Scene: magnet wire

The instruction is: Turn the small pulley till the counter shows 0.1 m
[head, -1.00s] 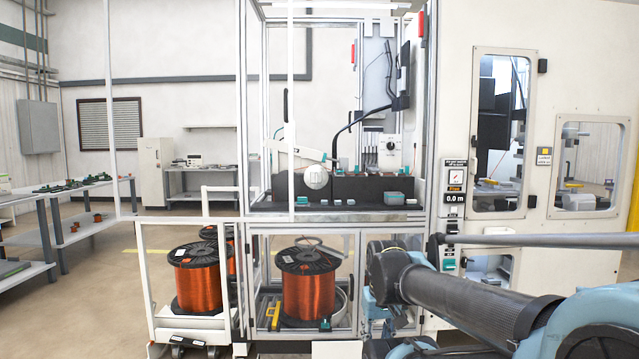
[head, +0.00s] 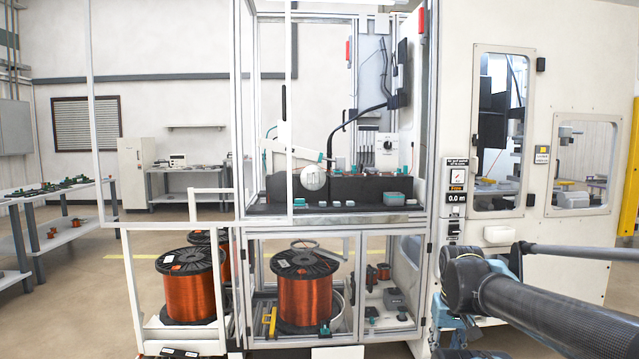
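The counter (head: 456,198) is a small dark display on the cream machine front, right of the open glazed cabinet. It reads 0.0 m, with an orange-lettered line just above it. A small white round part (head: 314,177) stands at the front of the cabinet's black shelf unit. I cannot tell whether it is the small pulley, and no other pulley is clear at this size. My arm (head: 545,312) crosses the lower right of the head view. My gripper is not in view.
White frame posts (head: 239,120) stand at the cabinet's left. A table (head: 55,205) with green parts is at far left. Open floor lies between.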

